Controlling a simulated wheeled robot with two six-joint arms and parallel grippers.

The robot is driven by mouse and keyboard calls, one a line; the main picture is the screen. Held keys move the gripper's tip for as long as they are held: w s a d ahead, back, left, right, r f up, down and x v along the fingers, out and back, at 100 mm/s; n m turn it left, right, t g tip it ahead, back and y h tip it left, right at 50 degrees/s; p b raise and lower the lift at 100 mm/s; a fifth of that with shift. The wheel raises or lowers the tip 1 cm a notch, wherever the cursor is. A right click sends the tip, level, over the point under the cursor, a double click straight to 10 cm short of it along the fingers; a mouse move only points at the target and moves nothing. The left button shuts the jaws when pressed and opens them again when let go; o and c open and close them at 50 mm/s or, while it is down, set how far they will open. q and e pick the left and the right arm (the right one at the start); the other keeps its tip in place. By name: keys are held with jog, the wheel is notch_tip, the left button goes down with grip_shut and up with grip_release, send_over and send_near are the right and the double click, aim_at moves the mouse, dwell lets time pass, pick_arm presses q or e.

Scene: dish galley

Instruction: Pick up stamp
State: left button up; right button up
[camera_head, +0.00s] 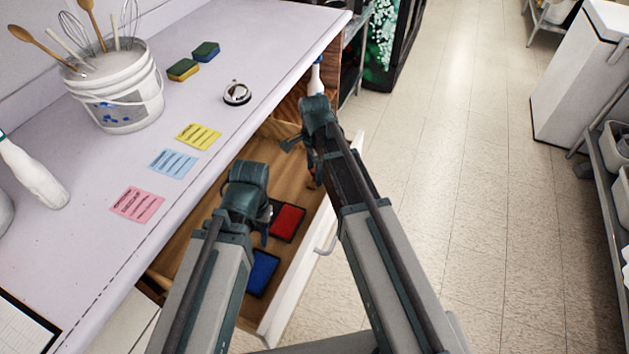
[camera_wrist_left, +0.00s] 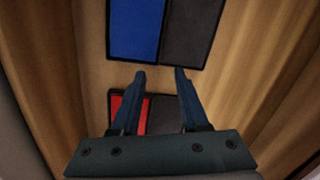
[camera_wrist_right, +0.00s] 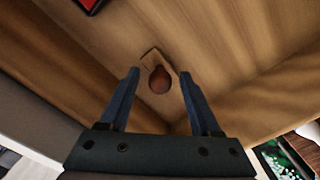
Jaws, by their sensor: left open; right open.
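The stamp (camera_wrist_right: 160,79) shows in the right wrist view: a rounded reddish-brown knob on a tan block, lying on the wooden drawer floor near a corner. My right gripper (camera_wrist_right: 160,72) is open above it, with the stamp between its fingers in the picture; I see no grip on it. In the head view my right arm mostly hides that spot. My left gripper (camera_wrist_left: 160,75) is open and empty over the drawer. Below it lie a red ink pad (camera_head: 287,222) and a blue ink pad (camera_head: 262,272), the blue one also in the left wrist view (camera_wrist_left: 134,28).
The open drawer (camera_head: 318,232) has a white front and handle. The counter beside it holds a utensil bucket (camera_head: 118,95), sponges (camera_head: 183,70), a bell (camera_head: 237,93), and pink (camera_head: 137,204), blue (camera_head: 172,163) and yellow (camera_head: 198,136) notes. The tiled floor at right is clear.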

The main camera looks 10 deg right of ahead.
aim_at(314, 169)
grip_shut()
dwell(0.3)
notch_tip(314, 169, up, 10)
jog(key=p, duration=1)
pick_arm(q)
notch_tip(314, 169, up, 10)
